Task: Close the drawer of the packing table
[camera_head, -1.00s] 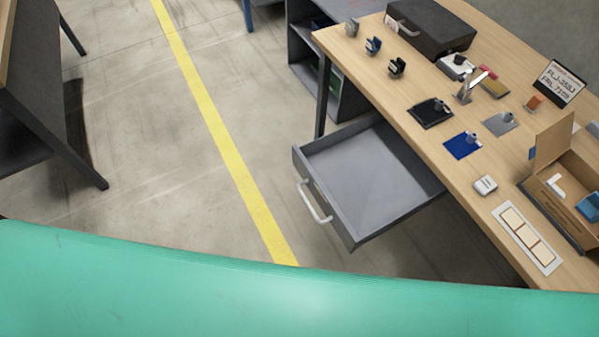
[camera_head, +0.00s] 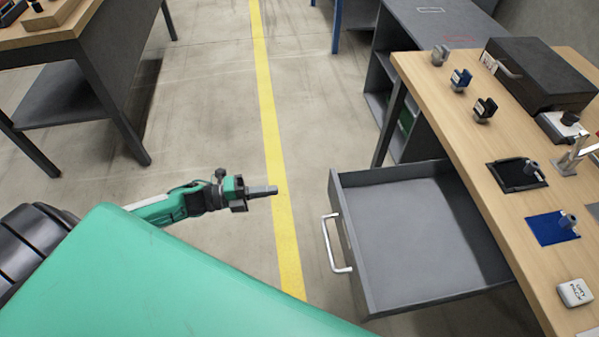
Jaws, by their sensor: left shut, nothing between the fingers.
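The grey drawer (camera_head: 415,245) of the packing table (camera_head: 437,100) stands pulled out on the table's left side. The part of it that I see inside is empty. Its pale bar handle (camera_head: 333,245) is on the drawer's left front face. My left gripper (camera_head: 274,190) is shut and empty, pointing right over the floor near the yellow line. It is to the left of the handle and apart from it. My right gripper is not in view.
Small parts, a dark case (camera_head: 540,75) and a blue pad (camera_head: 551,228) lie on the packing table top. A grey shelf unit (camera_head: 430,30) stands behind it. Another table (camera_head: 75,80) is at upper left. Floor between the tables is clear.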

